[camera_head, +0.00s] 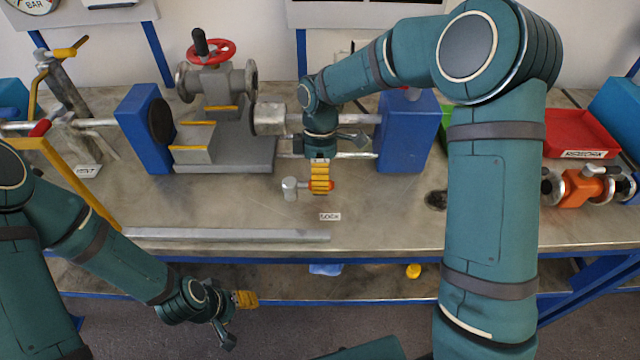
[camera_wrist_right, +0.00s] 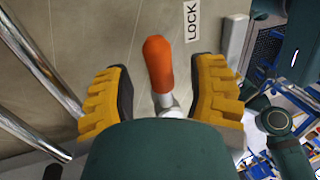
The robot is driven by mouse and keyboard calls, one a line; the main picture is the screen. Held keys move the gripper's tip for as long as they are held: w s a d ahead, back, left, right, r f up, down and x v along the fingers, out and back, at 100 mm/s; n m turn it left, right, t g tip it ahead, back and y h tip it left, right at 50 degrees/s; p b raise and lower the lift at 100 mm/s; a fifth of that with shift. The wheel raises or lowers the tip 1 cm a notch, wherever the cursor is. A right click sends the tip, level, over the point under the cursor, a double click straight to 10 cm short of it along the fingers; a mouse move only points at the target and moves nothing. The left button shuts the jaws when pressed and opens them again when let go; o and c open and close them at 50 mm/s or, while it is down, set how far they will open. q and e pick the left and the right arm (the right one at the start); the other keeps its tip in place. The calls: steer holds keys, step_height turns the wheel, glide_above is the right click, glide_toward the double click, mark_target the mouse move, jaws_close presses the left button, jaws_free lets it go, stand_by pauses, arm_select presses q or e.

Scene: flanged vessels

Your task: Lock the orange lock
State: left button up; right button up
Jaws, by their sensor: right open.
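The orange lock (camera_head: 330,186) lies on the metal workbench, mostly covered by my right gripper (camera_head: 320,178) in the head view. In the right wrist view, its orange handle (camera_wrist_right: 157,64) has a metal stem at its lower end and lies between the yellow-padded fingers of my right gripper (camera_wrist_right: 162,92). Those fingers are open, with a visible gap on both sides of the handle. A grey cylindrical piece (camera_head: 290,188) is just left of the gripper. My left gripper (camera_head: 238,315) hangs low in front of the bench; its opening cannot be made out.
A label reading LOCK (camera_head: 330,216) lies in front of the lock. Behind stand blue blocks (camera_head: 146,128) and a flanged vessel with a red handwheel (camera_head: 212,52). A red tray (camera_head: 578,135) and an orange valve (camera_head: 578,188) are at right. A metal bar (camera_head: 225,234) lies along the front edge.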

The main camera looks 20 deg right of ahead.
steer(key=shift+s+f, duration=0.15)
steer(key=shift+f, duration=0.4)
jaws_close()
